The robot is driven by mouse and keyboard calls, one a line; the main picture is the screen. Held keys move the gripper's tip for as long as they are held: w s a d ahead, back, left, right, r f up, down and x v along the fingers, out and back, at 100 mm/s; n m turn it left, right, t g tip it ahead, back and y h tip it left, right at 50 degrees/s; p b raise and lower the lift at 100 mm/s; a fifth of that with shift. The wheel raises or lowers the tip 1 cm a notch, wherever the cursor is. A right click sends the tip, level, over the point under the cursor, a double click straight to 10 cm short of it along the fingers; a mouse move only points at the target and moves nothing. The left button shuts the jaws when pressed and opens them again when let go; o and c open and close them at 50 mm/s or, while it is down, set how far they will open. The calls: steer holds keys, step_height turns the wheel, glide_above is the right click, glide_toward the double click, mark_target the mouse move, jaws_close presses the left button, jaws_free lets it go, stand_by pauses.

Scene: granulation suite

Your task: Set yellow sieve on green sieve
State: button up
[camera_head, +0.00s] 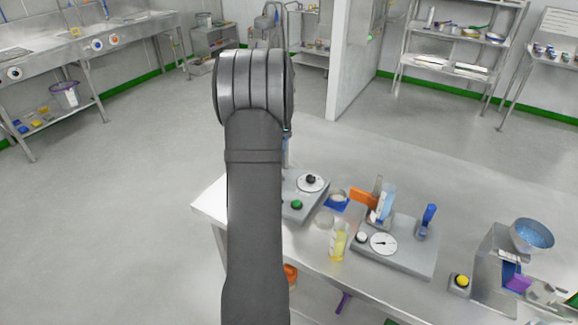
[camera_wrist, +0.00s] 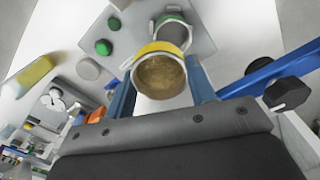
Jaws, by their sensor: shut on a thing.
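The yellow sieve (camera_wrist: 158,47) has a yellow rim and a brownish mesh face and sits between my gripper's blue fingers in the wrist view. My gripper (camera_wrist: 161,88) is shut on it. The green sieve (camera_wrist: 172,18), a grey cylinder with a green band, shows just beyond the yellow one at the top of the wrist view. The yellow sieve partly covers it, and I cannot tell whether the two touch. In the head view my arm hides the gripper and both sieves.
A grey device with a green button (camera_head: 297,204) stands on the bench beside my arm. To its right are a yellow bottle (camera_head: 339,242), a grey plate with a dial (camera_head: 383,243) and a hopper with a blue bowl (camera_head: 532,236). A blue bar (camera_wrist: 264,76) with a black knob lies right of my fingers.

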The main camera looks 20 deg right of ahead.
steer(key=shift+w+a+r, duration=0.15)
steer(key=shift+w+a, duration=0.1)
steer(key=shift+w, duration=0.25)
steer(key=shift+w+a+r, duration=0.1)
steer(key=shift+w+a, duration=0.15)
steer(key=shift+w, duration=0.25)
steer(key=shift+f, duration=2.5)
steer(key=shift+f, duration=0.85)
steer(key=o, duration=1.4)
steer(key=shift+r, duration=0.1)
steer(key=shift+r, duration=3.9)
